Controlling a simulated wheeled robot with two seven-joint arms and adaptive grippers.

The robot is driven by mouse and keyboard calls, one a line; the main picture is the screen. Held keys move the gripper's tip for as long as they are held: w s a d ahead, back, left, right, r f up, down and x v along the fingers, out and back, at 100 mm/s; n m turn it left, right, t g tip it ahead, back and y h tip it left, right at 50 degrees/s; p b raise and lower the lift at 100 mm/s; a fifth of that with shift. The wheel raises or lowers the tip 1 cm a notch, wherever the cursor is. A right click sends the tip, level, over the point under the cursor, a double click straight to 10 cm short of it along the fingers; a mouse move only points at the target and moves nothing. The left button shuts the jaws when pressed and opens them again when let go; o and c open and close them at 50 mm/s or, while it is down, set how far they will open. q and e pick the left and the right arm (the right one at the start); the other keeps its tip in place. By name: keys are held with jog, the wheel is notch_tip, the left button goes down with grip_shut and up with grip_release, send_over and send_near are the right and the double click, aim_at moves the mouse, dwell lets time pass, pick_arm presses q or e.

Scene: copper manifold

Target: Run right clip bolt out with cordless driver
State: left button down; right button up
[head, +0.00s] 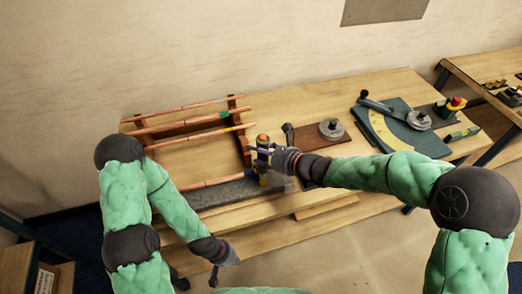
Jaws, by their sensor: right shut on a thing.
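The copper manifold, several copper pipes (183,125) on a brown frame (242,145), lies on the workbench at left centre. My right gripper (268,158) is at the frame's right end, near the front pipe. It is shut on what looks like the cordless driver (262,140), which has an orange top and stands roughly upright. My gripper hides part of it. The right clip and its bolt are too small or hidden to make out. My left gripper (217,274) hangs low in front of the bench, away from the manifold; its fingers are too small to read.
A grey strip (215,193) runs along the bench's front left. Right of the driver lie a brown board (310,133) with a round metal piece (332,129) and a dark green plate with a yellow arc scale (382,128). A second bench (485,70) stands at far right.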

aim_at(263, 140)
jog(key=shift+f+b, duration=0.2)
jog(key=shift+b, duration=0.3)
dwell(1.6)
jog(key=shift+s+f, duration=0.3)
dwell(1.0)
dwell(0.4)
jog(key=shift+r, duration=0.2)
jog(key=shift+w+r, duration=0.15)
jog(key=shift+r, duration=0.3)
jog(key=shift+w+r+p, duration=0.15)
jog(key=shift+r+p, duration=1.8)
jog(key=shift+r, duration=0.9)
